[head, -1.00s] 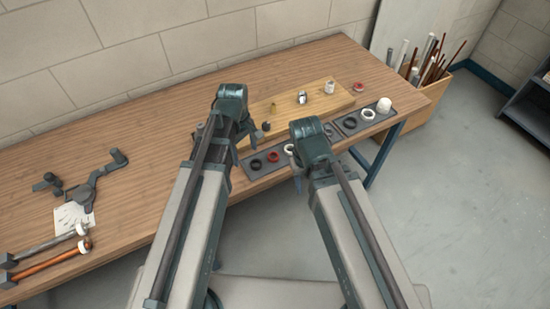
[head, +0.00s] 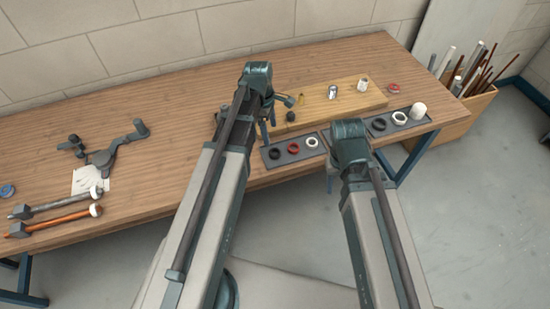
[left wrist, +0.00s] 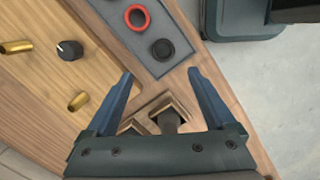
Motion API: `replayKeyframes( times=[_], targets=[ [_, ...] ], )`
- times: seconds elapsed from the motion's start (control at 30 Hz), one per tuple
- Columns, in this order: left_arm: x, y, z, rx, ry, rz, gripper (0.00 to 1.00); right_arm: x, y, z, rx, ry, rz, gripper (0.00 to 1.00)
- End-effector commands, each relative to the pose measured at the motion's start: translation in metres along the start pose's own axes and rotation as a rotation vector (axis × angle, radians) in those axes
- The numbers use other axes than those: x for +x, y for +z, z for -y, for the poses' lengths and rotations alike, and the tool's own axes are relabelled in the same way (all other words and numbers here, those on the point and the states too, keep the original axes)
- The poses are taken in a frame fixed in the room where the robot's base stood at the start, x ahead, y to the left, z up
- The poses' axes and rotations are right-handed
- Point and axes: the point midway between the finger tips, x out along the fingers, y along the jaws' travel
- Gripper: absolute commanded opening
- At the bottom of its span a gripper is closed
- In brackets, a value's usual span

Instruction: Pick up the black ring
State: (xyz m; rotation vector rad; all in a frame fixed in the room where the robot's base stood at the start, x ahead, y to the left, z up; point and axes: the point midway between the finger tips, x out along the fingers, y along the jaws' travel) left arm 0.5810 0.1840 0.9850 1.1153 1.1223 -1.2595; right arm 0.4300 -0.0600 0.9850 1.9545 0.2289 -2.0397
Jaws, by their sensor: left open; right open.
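A black ring (head: 274,154) lies flat at the left end of a shallow grey tray (head: 264,160) on the bench's front edge. A red ring (head: 293,148) and a white ring (head: 312,142) lie beside it. In the left wrist view the black ring (left wrist: 162,49) lies just beyond and between the open fingertips of my left gripper (left wrist: 160,74), apart from them; the red ring (left wrist: 137,17) is past it. In the head view my left gripper (head: 266,125) is just left of the tray. My right gripper (head: 357,168) is open and empty at the front edge, between two trays.
A second tray (head: 430,120) at right holds another black ring (head: 379,124), a white ring (head: 400,117) and a white cap (head: 418,110). A wooden board (head: 345,107) with small fittings lies behind the trays. Tools (head: 105,158) lie at far left. The bench between is clear.

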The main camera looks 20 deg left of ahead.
Motion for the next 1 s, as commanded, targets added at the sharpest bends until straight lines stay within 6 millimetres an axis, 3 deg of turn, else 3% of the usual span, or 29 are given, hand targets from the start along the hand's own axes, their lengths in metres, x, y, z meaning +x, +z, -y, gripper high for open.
replayKeyframes(
  times=[0.03,0.2,0.67,1.0],
  targets=[
    [0.016,-0.001,0.000,0.000,0.000,0.000,0.89,0.015,-0.001,0.002,0.000,0.000,0.000,0.50],
    [0.039,0.000,0.000,0.000,0.000,0.000,0.89,0.039,-0.002,0.004,0.001,0.000,0.000,0.50],
    [0.054,0.001,0.002,0.001,0.000,0.000,0.89,0.053,-0.003,0.005,0.001,0.000,0.000,0.50],
    [0.095,0.004,0.006,0.002,0.000,0.000,0.89,0.093,-0.005,0.009,0.001,0.000,0.000,0.50]
  ],
)
